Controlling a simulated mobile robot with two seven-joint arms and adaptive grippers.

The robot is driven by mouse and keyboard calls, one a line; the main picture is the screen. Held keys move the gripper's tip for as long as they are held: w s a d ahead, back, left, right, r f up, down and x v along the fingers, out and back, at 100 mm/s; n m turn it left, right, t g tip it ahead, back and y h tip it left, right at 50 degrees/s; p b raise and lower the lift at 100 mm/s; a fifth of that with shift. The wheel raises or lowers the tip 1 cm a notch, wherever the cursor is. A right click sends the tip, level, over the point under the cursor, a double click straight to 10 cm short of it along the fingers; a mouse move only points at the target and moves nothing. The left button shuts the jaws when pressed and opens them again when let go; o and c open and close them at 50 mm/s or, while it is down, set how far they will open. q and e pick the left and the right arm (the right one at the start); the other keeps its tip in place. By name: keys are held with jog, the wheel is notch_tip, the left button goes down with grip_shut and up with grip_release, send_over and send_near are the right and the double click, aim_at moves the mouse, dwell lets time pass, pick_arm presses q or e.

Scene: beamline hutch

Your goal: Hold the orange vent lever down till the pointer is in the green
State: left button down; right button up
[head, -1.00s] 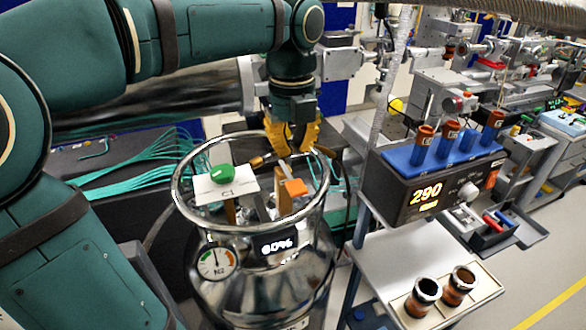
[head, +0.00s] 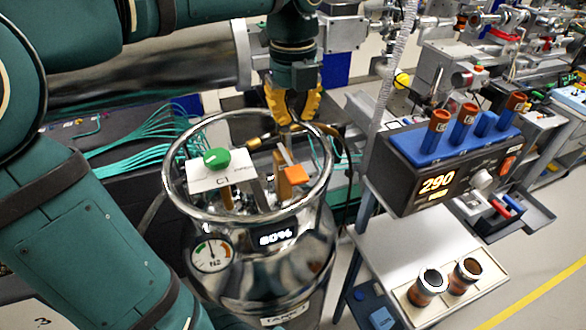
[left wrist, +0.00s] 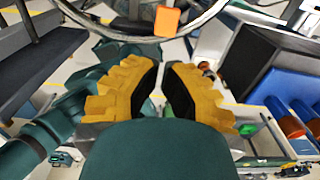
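The orange vent lever (head: 294,175) is on top of the steel dewar (head: 265,265), inside its round rail, near the right side. It also shows in the left wrist view (left wrist: 167,20), at the top beyond the fingertips. The round N2 gauge (head: 212,255) is on the dewar's front left. Its pointer stands near upright; its exact place against the coloured arc is too small to tell. My left gripper (head: 293,118) is above and behind the lever, apart from it. Its yellow fingers (left wrist: 163,66) have a narrow empty gap between them. My right gripper is not visible.
A green knob (head: 217,158) and a white C1 card (head: 222,176) are beside the lever. The metal rail (head: 178,205) rings the dewar top. A controller reading 290 (head: 437,184) and a white cart (head: 385,245) with two brown jars stand to the right.

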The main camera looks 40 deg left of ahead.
aim_at(293, 178)
pick_arm(q)
notch_tip(293, 178, down, 14)
jog(key=shift+r+b, duration=0.1)
jog(key=shift+b, duration=0.9)
jog(key=shift+s+d+f, duration=0.1)
jog(key=shift+d+f, duration=0.05)
jog(key=shift+f, duration=0.8)
jog(key=shift+r, duration=0.25)
dwell(0.4)
jog(key=shift+r+p, duration=0.65)
jog(key=shift+r, duration=0.15)
